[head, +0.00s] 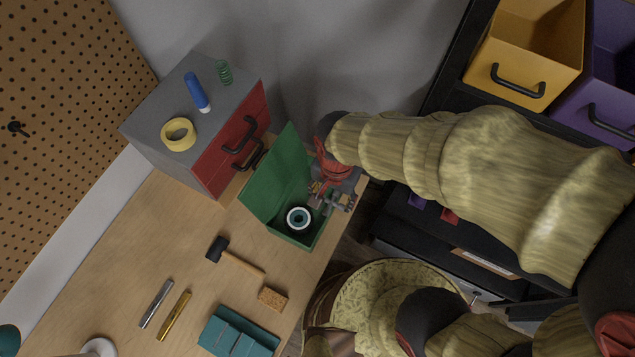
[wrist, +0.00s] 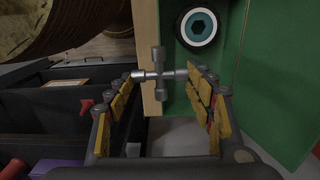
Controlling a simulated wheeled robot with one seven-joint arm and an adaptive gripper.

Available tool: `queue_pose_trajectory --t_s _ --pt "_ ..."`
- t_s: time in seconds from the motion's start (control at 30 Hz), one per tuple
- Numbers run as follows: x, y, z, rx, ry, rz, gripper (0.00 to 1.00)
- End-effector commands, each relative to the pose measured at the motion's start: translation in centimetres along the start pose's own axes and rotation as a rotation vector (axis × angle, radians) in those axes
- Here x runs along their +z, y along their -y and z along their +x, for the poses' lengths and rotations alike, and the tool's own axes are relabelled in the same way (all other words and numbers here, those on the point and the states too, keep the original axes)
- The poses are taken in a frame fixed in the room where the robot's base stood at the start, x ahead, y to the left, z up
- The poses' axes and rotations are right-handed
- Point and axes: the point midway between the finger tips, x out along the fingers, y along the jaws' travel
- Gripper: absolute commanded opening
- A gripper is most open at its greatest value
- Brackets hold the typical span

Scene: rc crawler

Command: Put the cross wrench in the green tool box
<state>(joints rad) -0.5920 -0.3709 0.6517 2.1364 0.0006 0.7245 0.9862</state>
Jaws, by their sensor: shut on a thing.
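The cross wrench (wrist: 158,74), a grey metal cross, is held between the fingertips of my gripper (wrist: 164,76) in the wrist view. In the head view the wrench (head: 342,204) shows small beside the gripper (head: 326,192), at the right side of the green tool box (head: 270,190). The tool box is open, its lid raised on the left, and a black wheel with a pale ring (head: 299,219) lies in it. In the wrist view the wrench appears over the box's near edge and the table edge; its height above them is hard to tell.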

Motion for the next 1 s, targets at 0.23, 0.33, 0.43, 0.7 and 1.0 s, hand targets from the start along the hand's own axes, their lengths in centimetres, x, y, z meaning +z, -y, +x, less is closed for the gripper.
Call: queue_pose_trajectory --t_s 0.23,0.33,0.43,0.7,1.0 --pt "-3.7 3.7 2.9 0.004 0.003 0.0 0.28" --pt "-4.7 4.7 4.8 0.004 0.003 0.001 0.28" --pt "-5.5 5.6 6.2 0.003 0.002 0.001 0.28" --pt "-6.5 6.7 7.7 0.0 0.0 -0.001 0.28" --pt "-6.8 6.9 11.1 0.001 0.001 -0.001 0.28"
